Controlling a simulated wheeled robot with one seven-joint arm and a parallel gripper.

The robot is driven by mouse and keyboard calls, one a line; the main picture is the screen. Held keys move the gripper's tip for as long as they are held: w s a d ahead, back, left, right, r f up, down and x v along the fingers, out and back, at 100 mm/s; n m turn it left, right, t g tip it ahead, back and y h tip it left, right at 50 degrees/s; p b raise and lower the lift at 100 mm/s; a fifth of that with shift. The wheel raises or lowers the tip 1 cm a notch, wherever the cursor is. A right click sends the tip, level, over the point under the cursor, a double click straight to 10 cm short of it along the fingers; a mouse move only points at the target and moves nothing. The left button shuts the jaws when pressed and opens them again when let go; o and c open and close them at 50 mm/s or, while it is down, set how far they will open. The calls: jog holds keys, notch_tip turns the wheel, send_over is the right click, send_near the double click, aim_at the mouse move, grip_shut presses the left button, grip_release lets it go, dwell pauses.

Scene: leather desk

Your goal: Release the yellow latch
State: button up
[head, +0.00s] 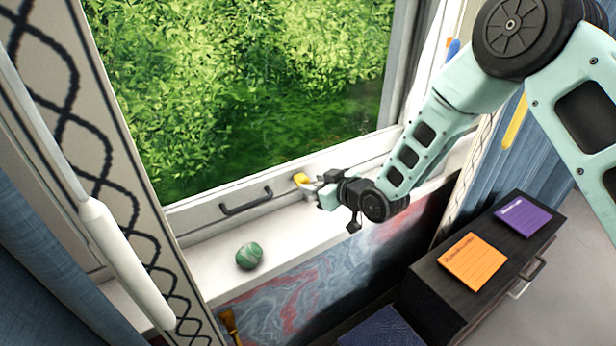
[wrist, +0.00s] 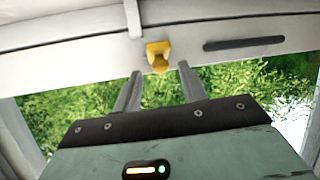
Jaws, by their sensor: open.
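The yellow latch (head: 301,179) is on the lower rail of the window frame, to the right of the dark handle. In the wrist view the yellow latch (wrist: 158,56) shows just beyond the fingertips, about midway between them. My gripper (head: 314,188) is at the window sill, close to the latch on its right side. In the wrist view my gripper (wrist: 160,78) has its two grey fingers apart with nothing between them. I cannot tell whether a finger touches the latch.
A dark handle (head: 246,202) sits on the window rail left of the latch. A green marbled ball (head: 249,256) rests on the white sill (head: 210,266). A dark cabinet (head: 440,290) with an orange notepad (head: 472,262) and a purple one (head: 523,216) stands at the lower right.

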aim_at(306, 178)
jog(key=shift+p+x, duration=0.35)
jog(key=shift+x, duration=1.35)
jog(key=c, duration=0.7)
jog(key=shift+w+a+r+g+h+p, duration=0.15)
jog(key=shift+r+g+h+p, duration=0.3)
jog(key=shift+g, duration=0.25)
jog(key=shift+c, duration=0.2)
jog(key=shift+w+a+r+g+h+p, duration=0.1)
jog(key=shift+r+g+h+p, duration=0.1)
jog(key=shift+g+h, duration=0.35)
jog(key=shift+w+a+r+g+h+p, duration=0.1)
jog(key=shift+r+g+h+p, duration=0.1)
jog(key=shift+g+h, duration=0.35)
jog(key=o, duration=0.7)
jog(key=shift+o, duration=0.2)
